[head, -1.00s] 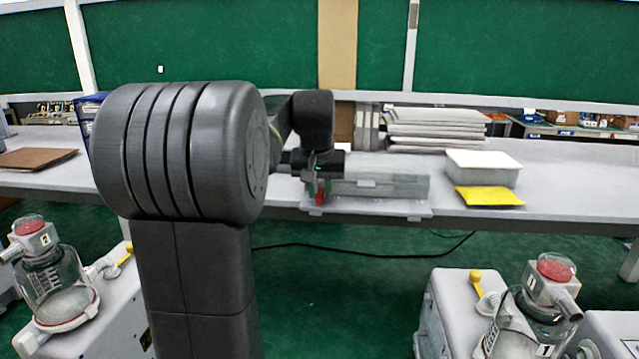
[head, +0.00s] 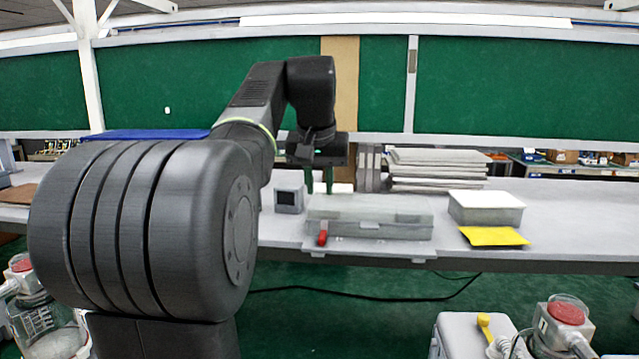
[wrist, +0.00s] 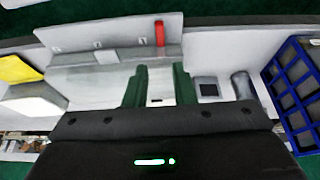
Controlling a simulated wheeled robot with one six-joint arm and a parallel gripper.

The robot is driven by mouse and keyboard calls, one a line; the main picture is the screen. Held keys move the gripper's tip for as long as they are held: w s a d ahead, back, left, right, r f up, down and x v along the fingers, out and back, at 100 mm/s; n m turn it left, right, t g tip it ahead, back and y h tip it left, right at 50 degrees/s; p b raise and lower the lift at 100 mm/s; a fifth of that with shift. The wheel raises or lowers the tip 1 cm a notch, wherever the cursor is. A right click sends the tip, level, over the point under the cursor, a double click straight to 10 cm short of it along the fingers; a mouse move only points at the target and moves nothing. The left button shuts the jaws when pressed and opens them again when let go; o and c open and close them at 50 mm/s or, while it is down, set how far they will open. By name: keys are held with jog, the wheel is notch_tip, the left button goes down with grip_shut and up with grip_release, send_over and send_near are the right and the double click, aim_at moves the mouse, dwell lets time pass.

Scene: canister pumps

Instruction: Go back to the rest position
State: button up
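My gripper (head: 319,181) is raised above the workbench with its fingers pointing down.
A small grey box with a dark face (head: 289,197) stands left of the case. A white-topped box (head: 486,207), a yellow sheet (head: 494,237) and stacked grey panels (head: 437,170) lie to the right. A blue crate (wrist: 290,85) is nearby. Canister pumps (head: 563,325) stand in front.

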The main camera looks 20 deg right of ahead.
aim_at(322, 235)
jog(key=shift+f, duration=0.1)
dwell(0.3)
jog(key=p+x, duration=0.1)
jog(key=x, duration=1.3)
jog(key=shift+s+a, duration=0.1)
